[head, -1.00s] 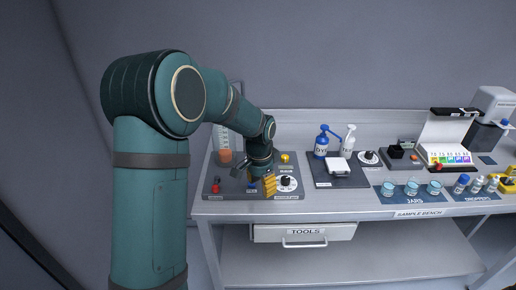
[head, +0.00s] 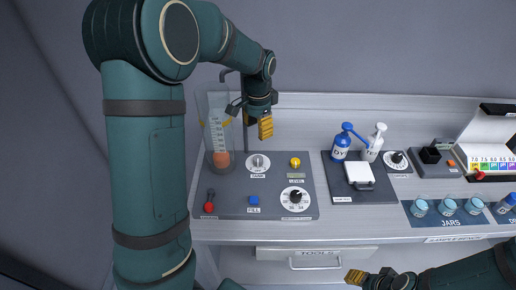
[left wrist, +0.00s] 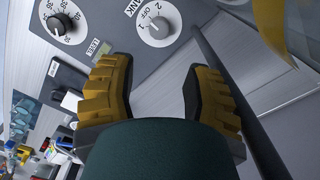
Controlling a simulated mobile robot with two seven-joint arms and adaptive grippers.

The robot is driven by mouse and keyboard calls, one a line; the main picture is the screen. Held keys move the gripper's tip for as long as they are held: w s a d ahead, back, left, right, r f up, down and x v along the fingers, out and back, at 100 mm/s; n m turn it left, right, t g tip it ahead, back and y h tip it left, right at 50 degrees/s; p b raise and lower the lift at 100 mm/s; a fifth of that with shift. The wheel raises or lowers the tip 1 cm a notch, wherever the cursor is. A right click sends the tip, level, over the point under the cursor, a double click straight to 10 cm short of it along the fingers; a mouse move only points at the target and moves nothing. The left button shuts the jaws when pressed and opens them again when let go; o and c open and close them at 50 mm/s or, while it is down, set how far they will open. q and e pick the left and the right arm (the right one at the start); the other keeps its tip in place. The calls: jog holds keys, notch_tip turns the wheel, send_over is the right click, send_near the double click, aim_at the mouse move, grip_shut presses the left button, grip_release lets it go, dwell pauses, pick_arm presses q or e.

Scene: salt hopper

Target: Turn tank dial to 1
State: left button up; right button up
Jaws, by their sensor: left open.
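The tank dial (head: 258,163) is a round white plate with a grey knob, on the dark panel beside the clear tank (head: 218,140). In the left wrist view the tank dial (left wrist: 157,22) shows the marks OFF, 1 and 2, beyond the fingers; I cannot tell its setting surely. My left gripper (head: 265,128) is open, with yellow fingertips, raised above and behind the dial, apart from it. Its fingers (left wrist: 158,95) are empty in the left wrist view. My right gripper (head: 356,276) shows at the bottom edge; its jaw gap is unclear.
The panel also holds a larger numbered dial (head: 295,199), a yellow level knob (head: 295,162), a blue fill button (head: 254,200) and a red-handled lever (head: 209,206). A dark vertical post (head: 245,135) stands near the left gripper. Bottles (head: 343,146) and jars (head: 447,207) are to the right.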

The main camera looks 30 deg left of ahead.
aim_at(258, 158)
pick_arm(q)
notch_tip(258, 158, down, 14)
jog(key=shift+s+r+b, duration=0.1)
jog(key=shift+r+b, duration=0.1)
jog(key=shift+b, duration=0.6)
grip_shut()
